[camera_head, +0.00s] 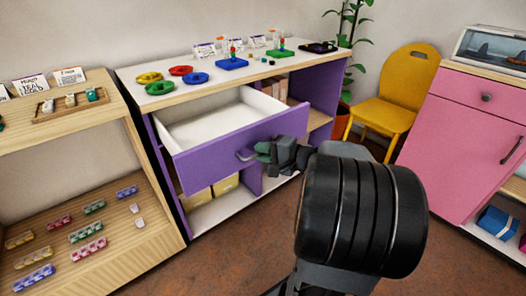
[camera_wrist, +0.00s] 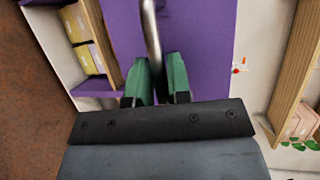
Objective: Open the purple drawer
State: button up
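The purple drawer (camera_head: 225,150) in the purple cabinet is pulled well out. Its white inside (camera_head: 215,122) shows from above and looks empty. My gripper (camera_head: 262,151) is at the middle of the drawer front, at its handle (camera_head: 246,154). In the wrist view the metal handle (camera_wrist: 153,38) runs down between the green fingers of my gripper (camera_wrist: 161,72). The fingers are close together around it. The purple drawer front (camera_wrist: 205,50) fills the background there. The fingers hide the handle's lower end.
The cabinet top (camera_head: 200,90) holds coloured rings, bead boards and cards. A wooden shelf (camera_head: 110,105) with bead trays stands to the left. A yellow chair (camera_head: 400,85) and a pink cabinet (camera_head: 455,140) stand to the right. Brown floor (camera_head: 240,245) lies open in front.

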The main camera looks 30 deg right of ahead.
jog(key=o, duration=0.3)
jog(key=shift+d, duration=0.1)
jog(key=p+v, duration=0.3)
jog(key=v, duration=1)
jog(key=shift+s+d+r, duration=0.1)
jog(key=shift+s+d, duration=0.05)
jog(key=shift+s, duration=0.2)
jog(key=shift+r, duration=0.1)
jog(key=a+r+n+g+h+p, duration=0.1)
jog(key=a+r+n+g+p, duration=0.3)
jog(key=a+p, duration=0.45)
jog(key=a+r+n+g+p, duration=0.2)
jog(key=a+r+g+p, duration=0.45)
jog(key=p, duration=0.25)
jog(key=a+r+n+h+p, duration=0.2)
jog(key=r+p, duration=0.2)
jog(key=a+r+n+h+p, duration=0.1)
jog(key=r+n+h+p, duration=0.1)
jog(key=r+p, duration=0.2)
jog(key=a+r+n+h+p, duration=0.2)
jog(key=r+n+h+p, duration=0.1)
jog(key=r+p, duration=0.2)
jog(key=shift+w+a+r, duration=0.15)
jog(key=shift+w+a, duration=0.2)
